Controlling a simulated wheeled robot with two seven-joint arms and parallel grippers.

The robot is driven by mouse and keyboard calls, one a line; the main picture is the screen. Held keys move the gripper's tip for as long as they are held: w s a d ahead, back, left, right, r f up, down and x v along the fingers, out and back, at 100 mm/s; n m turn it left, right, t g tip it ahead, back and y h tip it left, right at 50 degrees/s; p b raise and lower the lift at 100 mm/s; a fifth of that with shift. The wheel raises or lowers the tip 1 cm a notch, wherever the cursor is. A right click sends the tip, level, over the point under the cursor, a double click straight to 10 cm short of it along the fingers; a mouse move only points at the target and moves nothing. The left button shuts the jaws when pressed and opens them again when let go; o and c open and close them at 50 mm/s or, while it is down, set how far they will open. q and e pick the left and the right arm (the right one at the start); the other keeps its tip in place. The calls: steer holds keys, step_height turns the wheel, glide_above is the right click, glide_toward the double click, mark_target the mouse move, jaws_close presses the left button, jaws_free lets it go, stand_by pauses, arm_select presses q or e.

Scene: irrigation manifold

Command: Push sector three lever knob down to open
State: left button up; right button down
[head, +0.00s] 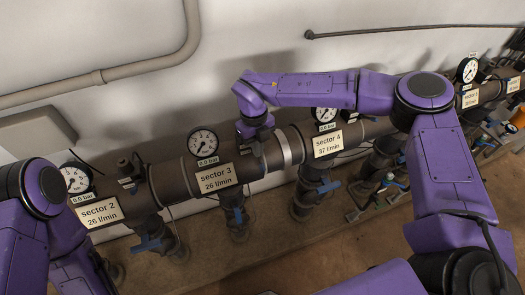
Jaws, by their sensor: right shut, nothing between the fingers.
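The sector 3 sign (216,179), reading 26 l/min, is on the grey pipe near the middle of the head view. Its gauge (203,143) stands behind it with a 0.0 bar label. Below the sign a branch pipe carries a blue handle (238,215); I cannot tell whether it is the lever knob. My right gripper (257,149) is shut and empty, pointing down at the pipe just right of the sector 3 sign. The wrist hides what lies behind it, and contact is unclear. My left gripper is out of view; only my left arm shows at the lower left.
The sector 2 sign (100,212) is to the left and the sector 4 sign (327,144) to the right. A dark fitting (128,168) rises from the pipe between sectors 2 and 3. More blue-handled branches run right. The floor in front is bare.

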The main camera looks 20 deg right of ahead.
steer(key=shift+w+a+r, duration=0.2)
steer(key=shift+w+r, duration=0.05)
steer(key=shift+w, duration=0.3)
steer(key=shift+w+f, duration=0.1)
steer(key=shift+w, duration=0.05)
step_height(320, 180, up, 11)
steer(key=w+b, duration=0.1)
steer(key=b, duration=0.1)
steer(key=shift+a+f+b, duration=0.15)
steer(key=shift+f+b, duration=0.05)
steer(key=shift+b, duration=0.2)
